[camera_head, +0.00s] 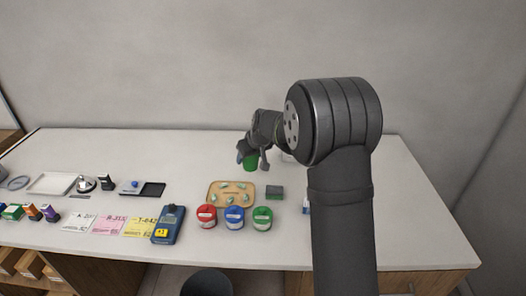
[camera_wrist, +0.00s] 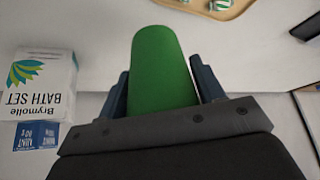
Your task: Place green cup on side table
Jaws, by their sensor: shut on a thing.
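The green cup (camera_wrist: 160,68) is held between the two dark fingers of my gripper (camera_wrist: 163,90) in the wrist view. In the head view the green cup (camera_head: 250,163) shows as a small green shape at the end of my arm, over the back part of the white counter. My gripper (camera_head: 250,152) is shut on it there. The arm hides part of the scene behind it. I cannot tell from these views whether the cup touches the counter. No separate side table can be clearly made out.
A wooden tray (camera_head: 212,202) with small wrapped pieces lies in front of the cup. Red (camera_head: 207,216), blue (camera_head: 234,217) and green (camera_head: 262,218) containers stand before it. A white bath set box (camera_wrist: 40,88) shows in the wrist view.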

